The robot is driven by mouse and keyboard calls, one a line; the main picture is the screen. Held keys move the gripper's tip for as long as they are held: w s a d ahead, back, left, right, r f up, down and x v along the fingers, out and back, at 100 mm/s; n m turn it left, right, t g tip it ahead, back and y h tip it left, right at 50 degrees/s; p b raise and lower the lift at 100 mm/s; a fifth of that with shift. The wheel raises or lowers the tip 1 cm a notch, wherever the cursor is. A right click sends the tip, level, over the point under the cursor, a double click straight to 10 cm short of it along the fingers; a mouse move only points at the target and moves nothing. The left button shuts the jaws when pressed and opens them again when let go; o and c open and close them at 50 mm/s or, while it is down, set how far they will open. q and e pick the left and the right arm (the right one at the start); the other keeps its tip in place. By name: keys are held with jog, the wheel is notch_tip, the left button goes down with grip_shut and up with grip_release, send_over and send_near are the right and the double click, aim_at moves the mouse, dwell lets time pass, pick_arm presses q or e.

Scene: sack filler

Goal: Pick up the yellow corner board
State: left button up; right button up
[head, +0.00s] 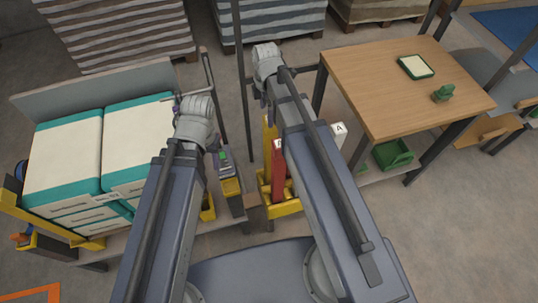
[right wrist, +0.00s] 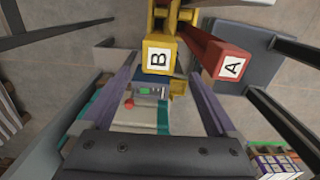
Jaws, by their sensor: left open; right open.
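The yellow corner board (right wrist: 158,57) shows its end, with a white B label, in the right wrist view. My right gripper (right wrist: 158,66) is open, with its purple fingers on either side of that end in the picture. I cannot tell whether they touch it. In the head view the yellow board (head: 269,133) stands upright, partly hidden behind my right arm. A red corner board (head: 278,172) stands beside it; its end (right wrist: 228,62), labelled A, shows in the right wrist view. My left gripper (head: 176,106) is open near the teal-and-white sacks; its fingers are mostly hidden.
A yellow holder (head: 281,208) is at the boards' feet. A wooden table (head: 385,85) stands at the right, with a green bin (head: 394,154) below. Stacked sacks (head: 65,158) are at the left. A dark post (head: 242,60) rises near my right arm.

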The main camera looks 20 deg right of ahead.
aim_at(268, 134)
jog(key=shift+w+d+f+b, duration=0.1)
jog(key=shift+d+f+b, duration=0.05)
jog(key=shift+f+b, duration=1.2)
jog(key=shift+w+d+f+b, duration=0.1)
jog(key=shift+f+b, duration=1.15)
jog(key=shift+f, duration=0.05)
jog(key=shift+r, duration=0.15)
grip_shut()
